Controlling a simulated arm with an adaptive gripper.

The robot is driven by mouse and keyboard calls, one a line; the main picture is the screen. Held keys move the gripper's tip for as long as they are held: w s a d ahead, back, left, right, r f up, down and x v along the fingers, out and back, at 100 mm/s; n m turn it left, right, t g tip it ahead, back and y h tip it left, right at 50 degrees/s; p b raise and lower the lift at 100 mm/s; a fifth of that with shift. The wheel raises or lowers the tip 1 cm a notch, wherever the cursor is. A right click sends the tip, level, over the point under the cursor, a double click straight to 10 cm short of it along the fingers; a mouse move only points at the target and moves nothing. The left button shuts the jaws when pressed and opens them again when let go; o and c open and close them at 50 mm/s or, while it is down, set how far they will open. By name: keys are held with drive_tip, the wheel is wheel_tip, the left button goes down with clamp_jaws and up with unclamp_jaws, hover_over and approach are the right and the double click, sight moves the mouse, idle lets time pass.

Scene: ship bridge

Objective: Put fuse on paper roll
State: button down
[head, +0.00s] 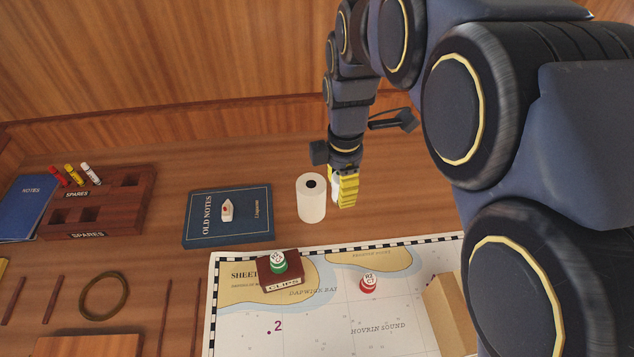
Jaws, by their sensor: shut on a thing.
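The paper roll (312,205) stands upright on the wooden desk in the middle of the head view, white with a dark core hole on top. My gripper (344,190), with yellow fingers pointing down, is just right of the roll in the picture. It is shut on a small white thing, which I take to be the fuse (335,188). The fingers hide most of it. I cannot tell whether the fuse touches the roll.
A blue notes book (200,229) with a small white boat on it lies left of the roll. A chart (305,332) carries a dark clips box (270,276) with a green piece on top, and a red piece (368,284). A spares rack (130,205) stands far left.

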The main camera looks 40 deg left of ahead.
drive_tip(key=s+a, duration=0.1)
hover_over(311, 184)
wheel_tip(311, 184, down, 9)
drive_tip(key=shift+s+d+f, duration=0.1)
drive_tip(key=shift+s, duration=0.05)
drive_tip(key=shift+f, duration=1.65)
drive_tip(key=shift+f, duration=0.15)
drive_tip(key=c, duration=0.8)
unclamp_jaws()
